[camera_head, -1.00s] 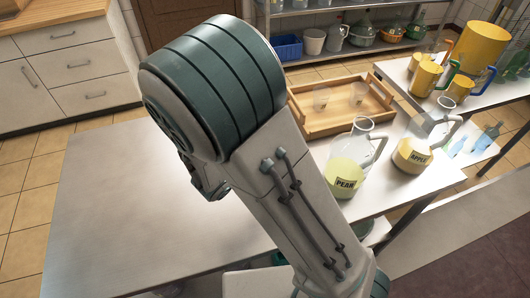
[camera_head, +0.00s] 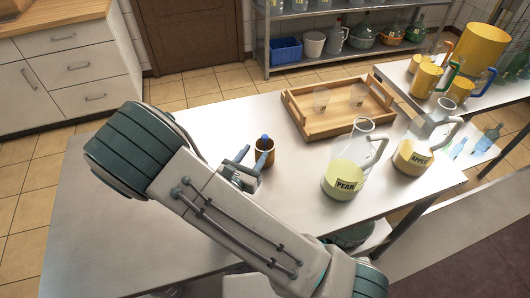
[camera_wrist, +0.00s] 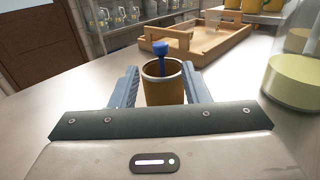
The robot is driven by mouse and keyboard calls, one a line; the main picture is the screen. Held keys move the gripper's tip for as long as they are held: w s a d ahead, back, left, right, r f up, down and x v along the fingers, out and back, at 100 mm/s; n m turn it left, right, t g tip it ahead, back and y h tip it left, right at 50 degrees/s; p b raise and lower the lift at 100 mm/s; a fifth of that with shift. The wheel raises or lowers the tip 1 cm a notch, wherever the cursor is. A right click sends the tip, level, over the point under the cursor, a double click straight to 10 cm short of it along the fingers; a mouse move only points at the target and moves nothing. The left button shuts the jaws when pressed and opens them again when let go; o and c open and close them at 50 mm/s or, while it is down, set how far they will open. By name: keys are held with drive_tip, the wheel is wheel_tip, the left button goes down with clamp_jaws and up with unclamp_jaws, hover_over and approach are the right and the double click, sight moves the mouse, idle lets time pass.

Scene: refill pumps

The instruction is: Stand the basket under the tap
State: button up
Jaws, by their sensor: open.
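A small brown open-topped container (camera_head: 265,147) stands upright on the pale table with a blue-topped piece sticking out of it. It also shows in the wrist view (camera_wrist: 164,88). I cannot tell whether this is the basket. My gripper (camera_head: 250,160) is open at this container. In the wrist view its two blue-grey fingers (camera_wrist: 160,84) show to the left and right of the container, with no clear grip on it. A blue basket (camera_head: 286,49) sits on the lower back shelf, far from my gripper. No tap can be made out in either view.
A wooden tray (camera_head: 318,130) with two clear cups stands behind. A pear jug (camera_head: 344,180) and an apple jug (camera_head: 412,157) stand to the right. A large yellow container (camera_head: 481,47) and yellow mugs (camera_head: 425,80) are on the far-right table. The table's left part is clear.

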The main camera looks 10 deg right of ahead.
sight(265, 139)
drive_tip(key=p+x, duration=0.1)
drive_tip(key=x, duration=0.6)
drive_tip(key=shift+d+r, duration=0.15)
clamp_jaws()
